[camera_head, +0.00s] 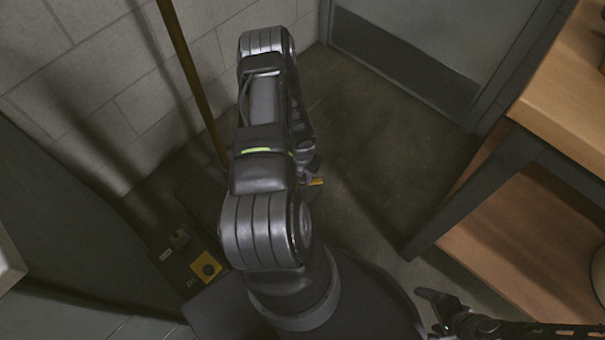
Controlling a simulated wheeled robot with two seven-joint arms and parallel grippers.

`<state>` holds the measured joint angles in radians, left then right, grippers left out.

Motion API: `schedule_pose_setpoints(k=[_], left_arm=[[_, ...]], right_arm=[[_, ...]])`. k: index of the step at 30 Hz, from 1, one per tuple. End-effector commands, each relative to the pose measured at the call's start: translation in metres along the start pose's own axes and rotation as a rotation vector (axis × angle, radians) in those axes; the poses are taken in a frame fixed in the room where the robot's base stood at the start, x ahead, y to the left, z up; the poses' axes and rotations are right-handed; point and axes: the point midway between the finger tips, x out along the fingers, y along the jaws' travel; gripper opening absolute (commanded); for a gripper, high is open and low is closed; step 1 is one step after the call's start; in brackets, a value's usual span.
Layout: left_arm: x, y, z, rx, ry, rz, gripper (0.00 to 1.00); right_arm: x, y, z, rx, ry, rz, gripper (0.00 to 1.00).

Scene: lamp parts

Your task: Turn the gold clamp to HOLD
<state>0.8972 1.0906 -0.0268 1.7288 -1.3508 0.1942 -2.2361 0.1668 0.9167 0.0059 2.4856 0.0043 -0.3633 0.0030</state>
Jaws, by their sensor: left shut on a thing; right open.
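A small gold-yellow piece (317,182), which looks like part of the gold clamp, shows just right of my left arm's forearm. My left gripper (309,178) is mostly hidden behind that arm and is shut on the piece. The rest of the clamp, its angle and any HOLD mark are hidden or too small to tell. My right gripper (433,312) is at the bottom right, dark, open and empty, well apart from the clamp.
A brown-gold pole (189,66) leans along the block wall behind my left arm. A box with a yellow panel and dark knob (206,266) is at lower left. A wooden shelf unit (560,95) stands at right. Bare floor (385,150) lies between.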

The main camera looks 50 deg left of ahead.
Motion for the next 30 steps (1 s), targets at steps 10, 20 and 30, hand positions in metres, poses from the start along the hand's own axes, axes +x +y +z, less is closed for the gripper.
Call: schedule_pose_setpoints(k=[10, 20, 30], left_arm=[[0.0004, -0.0010, -0.0005, 0.126, 0.001, -0.001, 0.00], [0.0004, -0.0010, 0.0000, 0.132, 0.000, -0.001, 0.00], [0.0003, -0.0010, 0.0003, 0.130, -0.001, -0.001, 0.00]], right_arm=[[-0.0028, -0.0020, 0.0012, -0.002, -0.003, -0.001, 0.85], [-0.0027, -0.0021, 0.0012, -0.002, -0.003, -0.001, 0.85], [-0.0027, -0.0020, 0.0011, -0.002, -0.003, -0.001, 0.85]])
